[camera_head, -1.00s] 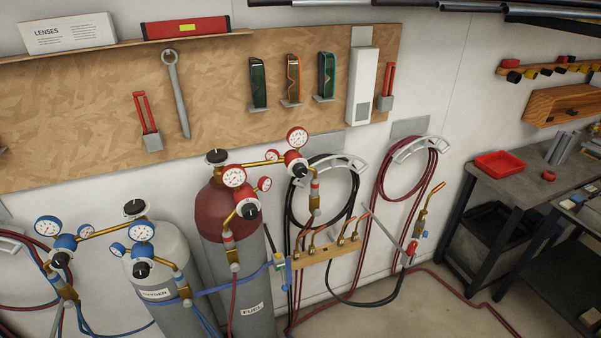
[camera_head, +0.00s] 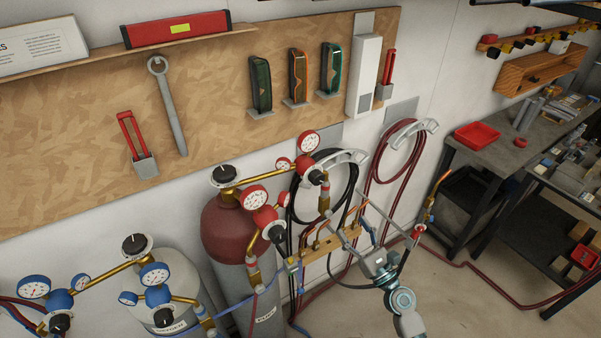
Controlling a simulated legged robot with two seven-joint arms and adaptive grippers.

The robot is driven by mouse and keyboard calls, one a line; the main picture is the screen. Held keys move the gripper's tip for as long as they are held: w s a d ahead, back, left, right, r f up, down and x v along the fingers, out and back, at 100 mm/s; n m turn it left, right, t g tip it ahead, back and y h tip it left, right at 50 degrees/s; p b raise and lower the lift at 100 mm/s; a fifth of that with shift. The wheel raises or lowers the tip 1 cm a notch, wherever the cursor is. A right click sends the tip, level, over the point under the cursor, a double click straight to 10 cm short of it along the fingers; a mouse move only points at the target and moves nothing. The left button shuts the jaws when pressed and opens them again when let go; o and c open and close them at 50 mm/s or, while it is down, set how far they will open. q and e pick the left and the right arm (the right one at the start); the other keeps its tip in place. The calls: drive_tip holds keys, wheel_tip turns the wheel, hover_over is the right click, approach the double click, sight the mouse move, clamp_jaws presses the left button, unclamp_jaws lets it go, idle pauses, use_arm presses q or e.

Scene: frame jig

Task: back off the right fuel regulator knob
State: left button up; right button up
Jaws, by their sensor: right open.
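The red-topped fuel cylinder (camera_head: 228,232) stands at the lower middle and carries two red regulators with white gauges. The right fuel regulator (camera_head: 312,167) is at the end of a brass pipe; its black knob (camera_head: 317,177) faces outward. The left fuel regulator (camera_head: 265,216) has a black knob (camera_head: 277,232) too. My right gripper (camera_head: 354,231) comes in from the bottom, below and to the right of the right fuel knob. It is open and apart from the knob, in front of the torch rack. My left gripper is out of view.
A wooden torch rack (camera_head: 314,249) and hoses on wall hooks (camera_head: 336,158) lie close behind the gripper. The oxygen cylinder (camera_head: 172,272) with blue regulators stands at the lower left. Dark workbenches (camera_head: 489,158) are at the right.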

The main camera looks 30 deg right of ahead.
drive_tip(key=p, duration=0.3)
approach(320, 182)
drive_tip(key=p+x, duration=0.3)
drive_tip(key=x, duration=0.6)
drive_tip(key=shift+w+a+r+p, duration=0.15)
drive_tip(key=shift+w+r+p, duration=0.1)
drive_tip(key=shift+r+p, duration=0.1)
drive_tip(key=shift+w+d, duration=0.3)
drive_tip(key=shift+w, duration=0.25)
drive_tip(key=shift+a, duration=0.15)
drive_tip(key=shift+a, duration=0.1)
drive_tip(key=c, duration=1.1)
